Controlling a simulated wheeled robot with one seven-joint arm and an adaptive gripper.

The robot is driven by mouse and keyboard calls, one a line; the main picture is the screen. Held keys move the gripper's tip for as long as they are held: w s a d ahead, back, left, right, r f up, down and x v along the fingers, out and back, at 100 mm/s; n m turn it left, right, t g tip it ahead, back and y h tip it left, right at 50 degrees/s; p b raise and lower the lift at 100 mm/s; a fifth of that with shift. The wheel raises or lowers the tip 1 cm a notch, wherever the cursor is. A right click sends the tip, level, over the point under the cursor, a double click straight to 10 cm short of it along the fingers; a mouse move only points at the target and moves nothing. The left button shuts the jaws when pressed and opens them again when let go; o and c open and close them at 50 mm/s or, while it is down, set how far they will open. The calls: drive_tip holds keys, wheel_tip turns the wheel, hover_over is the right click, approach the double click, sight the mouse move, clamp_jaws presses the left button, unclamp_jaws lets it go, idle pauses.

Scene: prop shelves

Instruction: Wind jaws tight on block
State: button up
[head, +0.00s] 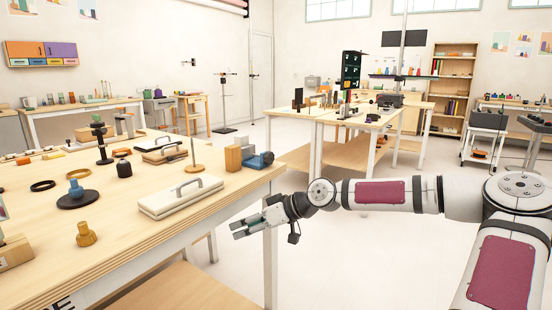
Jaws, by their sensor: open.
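A small blue and dark grey device (258,160), possibly the vise, sits near the right edge of the near wooden table. Tan blocks (233,157) stand just left of it. At this size I cannot tell its jaws or handle apart, or whether a block is between them. My gripper (240,229) is open and empty, pointing left. It appears beside the table's right edge, below the device in the picture, touching nothing that I can see.
The near table (150,235) also holds a white lidded box (180,197) with a handle, a brass knob-like piece (86,235), a dark round stand (77,198) and several rings. Another table (340,118) stands behind. Open floor lies between and right of them.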

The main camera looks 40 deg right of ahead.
drive_tip(key=w+d+f+m+t+h+p, duration=0.1)
drive_tip(key=w+d+m+t+h+p, duration=0.15)
drive_tip(key=d, duration=0.45)
drive_tip(key=n+t+y+p, duration=0.2)
drive_tip(key=n+t+p, duration=0.25)
drive_tip(key=p, duration=0.45)
approach(271, 159)
drive_tip(key=shift+t+h, duration=0.25)
drive_tip(key=shift+t, duration=0.05)
drive_tip(key=b+x, duration=0.2)
drive_tip(key=x, duration=0.6)
drive_tip(key=shift+a+f, duration=0.15)
drive_tip(key=shift+s, duration=0.1)
drive_tip(key=c, duration=1.1)
